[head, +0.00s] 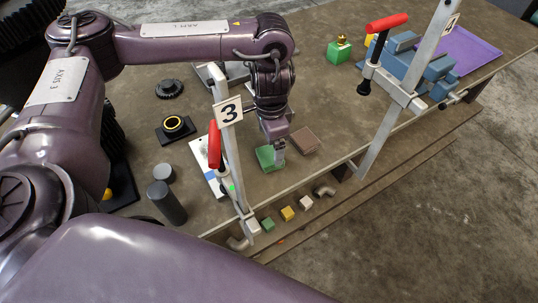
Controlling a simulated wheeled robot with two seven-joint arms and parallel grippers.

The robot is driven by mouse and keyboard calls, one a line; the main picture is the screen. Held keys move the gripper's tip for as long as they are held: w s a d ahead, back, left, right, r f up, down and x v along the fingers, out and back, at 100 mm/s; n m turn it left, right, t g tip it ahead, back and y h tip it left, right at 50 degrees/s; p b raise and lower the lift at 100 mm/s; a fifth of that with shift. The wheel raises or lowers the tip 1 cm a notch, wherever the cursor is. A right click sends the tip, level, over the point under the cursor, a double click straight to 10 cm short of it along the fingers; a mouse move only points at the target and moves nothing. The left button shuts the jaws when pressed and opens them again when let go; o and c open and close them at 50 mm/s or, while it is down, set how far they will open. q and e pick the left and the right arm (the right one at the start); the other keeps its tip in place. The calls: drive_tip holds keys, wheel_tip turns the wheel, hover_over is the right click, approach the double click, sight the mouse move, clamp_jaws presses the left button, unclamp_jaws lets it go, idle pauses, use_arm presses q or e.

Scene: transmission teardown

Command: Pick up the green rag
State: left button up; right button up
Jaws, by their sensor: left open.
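The green rag (263,157) is a flat, folded-looking piece on the brown table, near its front edge. My left gripper (279,152) is open and points down at the rag's right side. The fingers overlap the rag in the picture, and I cannot tell whether they touch it. The gripper hides part of the rag. My right gripper is not in view.
A brown flat piece (306,140) lies just right of the rag. A red-handled clamp with a sign "3" (228,112) stands close on the left. Another clamp (388,90) stands farther right. Small blocks (287,213) lie along the lower ledge. Dark cylinders (166,202) stand left.

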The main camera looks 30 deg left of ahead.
sight(270, 154)
use_arm(q)
drive_tip(key=shift+f, duration=0.35)
wheel_tip(270, 154, down, 3)
drive_tip(key=shift+a+f+p, duration=0.1)
drive_tip(key=shift+f+p, duration=0.05)
drive_tip(key=shift+p, duration=0.25)
drive_tip(key=shift+f, duration=0.6)
drive_tip(key=shift+c, duration=1)
drive_tip(key=c, duration=0.9)
drive_tip(key=shift+o, duration=0.2)
drive_tip(key=shift+r, duration=0.1)
